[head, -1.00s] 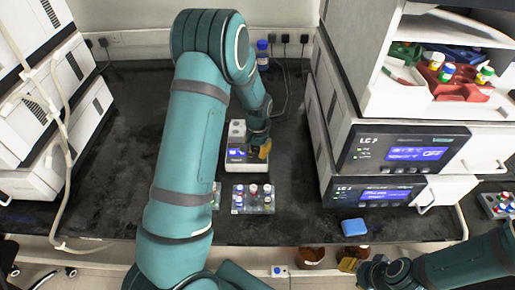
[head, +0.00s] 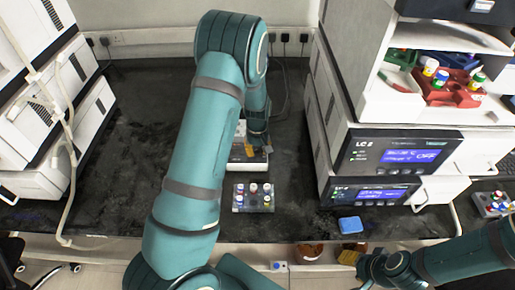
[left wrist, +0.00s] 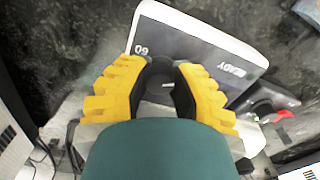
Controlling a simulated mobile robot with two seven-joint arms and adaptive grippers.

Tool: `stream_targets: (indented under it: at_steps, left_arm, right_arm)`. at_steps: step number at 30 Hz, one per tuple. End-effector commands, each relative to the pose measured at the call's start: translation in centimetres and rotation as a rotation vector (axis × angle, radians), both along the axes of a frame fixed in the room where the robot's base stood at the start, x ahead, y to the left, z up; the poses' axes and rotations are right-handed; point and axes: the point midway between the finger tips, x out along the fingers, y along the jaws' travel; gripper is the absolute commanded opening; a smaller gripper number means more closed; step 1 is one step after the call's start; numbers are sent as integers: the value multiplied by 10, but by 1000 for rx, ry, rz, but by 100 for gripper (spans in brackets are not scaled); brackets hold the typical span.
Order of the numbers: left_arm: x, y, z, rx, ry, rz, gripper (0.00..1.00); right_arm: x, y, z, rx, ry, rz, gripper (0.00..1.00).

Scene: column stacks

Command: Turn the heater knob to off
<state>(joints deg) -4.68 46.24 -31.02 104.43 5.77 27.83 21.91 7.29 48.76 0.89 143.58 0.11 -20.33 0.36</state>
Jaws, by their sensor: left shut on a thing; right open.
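The heater (head: 240,165) is a small white box with a dark front panel, on the black bench and partly hidden behind my left arm. In the left wrist view its panel (left wrist: 205,62) shows the word READY and a number. The heater knob (left wrist: 160,86) is dark and round with a light mark, between the two yellow fingers. My left gripper (left wrist: 160,90) is shut on this knob; in the head view the gripper (head: 258,148) is at the heater's right side. My right gripper (head: 356,256) is open and empty, low in front of the bench edge.
A vial rack (head: 253,198) with several capped vials stands just in front of the heater. A blue block (head: 351,225) lies near the bench edge. Stacked LC units (head: 400,152) stand to the right. The bench left of my arm is clear.

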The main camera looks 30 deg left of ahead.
Motion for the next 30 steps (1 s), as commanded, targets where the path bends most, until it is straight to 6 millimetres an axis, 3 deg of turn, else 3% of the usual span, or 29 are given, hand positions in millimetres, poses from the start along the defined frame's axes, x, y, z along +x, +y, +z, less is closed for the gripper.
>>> stream_targets:
  at_steps: [20,21,24,30]
  left_arm:
    - [1,1,0,1,-2,67,0]
    - [1,1,0,1,-2,67,27]
    - [1,1,0,1,-2,67,56]
    - [0,0,0,1,-1,66,56]
  right_arm:
    - [1,0,3,0,-2,-2,47]
    - [1,0,3,0,-2,-2,47]
    - [1,0,3,0,-2,-2,47]
    - [1,0,3,0,-2,-2,47]
